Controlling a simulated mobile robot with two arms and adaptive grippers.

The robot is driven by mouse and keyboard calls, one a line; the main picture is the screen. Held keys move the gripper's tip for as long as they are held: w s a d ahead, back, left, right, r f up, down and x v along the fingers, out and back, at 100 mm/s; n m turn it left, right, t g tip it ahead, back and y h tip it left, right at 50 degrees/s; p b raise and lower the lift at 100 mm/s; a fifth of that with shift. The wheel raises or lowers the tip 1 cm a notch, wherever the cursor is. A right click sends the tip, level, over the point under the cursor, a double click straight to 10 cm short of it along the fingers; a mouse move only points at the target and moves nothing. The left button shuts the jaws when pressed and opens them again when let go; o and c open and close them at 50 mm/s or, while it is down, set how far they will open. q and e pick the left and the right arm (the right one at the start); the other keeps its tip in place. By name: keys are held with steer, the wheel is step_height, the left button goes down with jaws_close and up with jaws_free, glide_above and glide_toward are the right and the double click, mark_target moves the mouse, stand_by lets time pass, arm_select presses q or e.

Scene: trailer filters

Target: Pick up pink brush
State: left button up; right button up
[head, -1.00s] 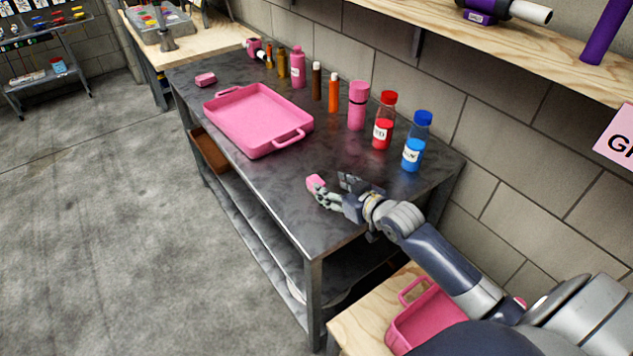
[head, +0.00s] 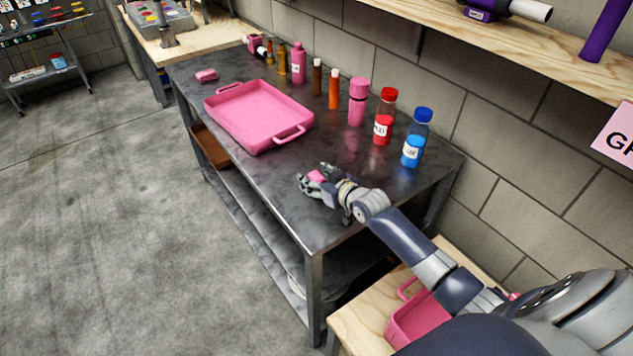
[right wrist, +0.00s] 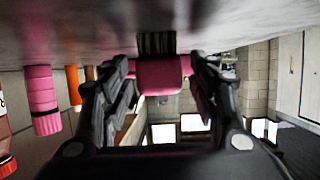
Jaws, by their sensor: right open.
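The pink brush (head: 317,176) lies on the dark metal table (head: 290,215) near its front right part. In the right wrist view the pink brush (right wrist: 160,75) shows its pink body, with dark bristles against the table surface. My right gripper (head: 313,175) is down at the table with its fingers on either side of the brush. In the right wrist view the right gripper (right wrist: 160,78) is open, and the brush sits between the fingertips with small gaps beside it. My left gripper is not in view.
A pink tray (head: 213,104) lies behind the brush. Pink, red-capped (head: 384,118) and blue-capped (head: 417,138) bottles stand along the wall side. A small pink block (head: 206,76) lies at the far left. A pink container (head: 415,318) sits on the wooden table below.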

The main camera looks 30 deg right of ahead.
steer(key=c, duration=1.1)
steer(key=shift+r, duration=0.1)
